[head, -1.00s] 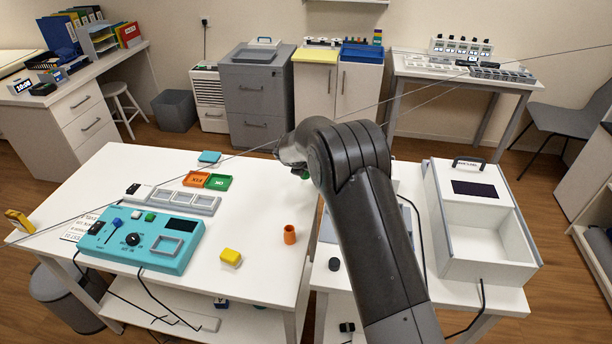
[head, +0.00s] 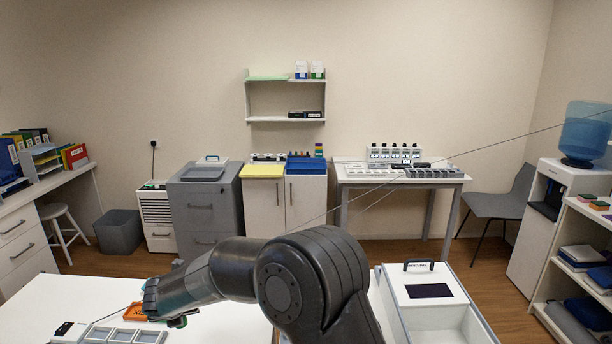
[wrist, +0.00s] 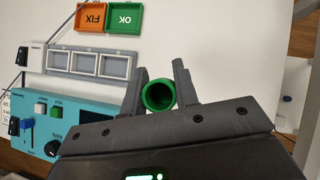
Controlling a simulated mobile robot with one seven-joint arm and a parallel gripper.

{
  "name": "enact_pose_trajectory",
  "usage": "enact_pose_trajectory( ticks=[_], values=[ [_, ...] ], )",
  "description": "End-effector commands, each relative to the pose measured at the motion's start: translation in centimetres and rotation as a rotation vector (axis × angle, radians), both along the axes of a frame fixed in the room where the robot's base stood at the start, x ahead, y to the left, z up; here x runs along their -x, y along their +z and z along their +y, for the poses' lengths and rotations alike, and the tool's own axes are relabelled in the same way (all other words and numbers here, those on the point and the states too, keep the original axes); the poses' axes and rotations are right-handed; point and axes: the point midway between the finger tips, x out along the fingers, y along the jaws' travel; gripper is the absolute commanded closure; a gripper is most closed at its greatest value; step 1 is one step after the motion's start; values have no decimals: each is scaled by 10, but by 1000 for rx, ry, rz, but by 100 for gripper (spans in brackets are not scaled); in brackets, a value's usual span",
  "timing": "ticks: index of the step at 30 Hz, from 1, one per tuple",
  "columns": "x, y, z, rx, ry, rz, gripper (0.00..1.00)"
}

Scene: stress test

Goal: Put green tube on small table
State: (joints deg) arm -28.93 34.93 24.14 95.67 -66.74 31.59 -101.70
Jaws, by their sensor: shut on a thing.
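The green tube (wrist: 158,96) is between the two fingers of my gripper (wrist: 160,85) in the wrist view, its open round end facing the camera. The gripper is shut on it, above the white table top (wrist: 215,40). In the head view my arm reaches left over the white table (head: 60,290), and its hand is mostly hidden by my own wrist. Which table is the small table is not clear. A narrower white table (head: 400,179) stands against the back wall.
Orange FIX and green OK trays (wrist: 124,20), a slotted rack (wrist: 85,63) and a teal control box (wrist: 70,110) lie on the white table. A white box with a dark panel (head: 430,291) stands at right. Cabinets (head: 265,207) line the back wall.

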Motion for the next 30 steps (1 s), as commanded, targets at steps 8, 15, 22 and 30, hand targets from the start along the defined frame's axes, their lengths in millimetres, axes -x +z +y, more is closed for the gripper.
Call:
enact_pose_trajectory(
  ticks=[8, 15, 22, 30],
  values=[
    [123, 46, 62, -1, 324, -1, 94],
    [219, 84, 89, -1, 569, -1, 94],
    [307, 116, 98, -1, 789, 0, 94],
    [387, 142, 94, -1, 991, 0, 94]
  ],
)
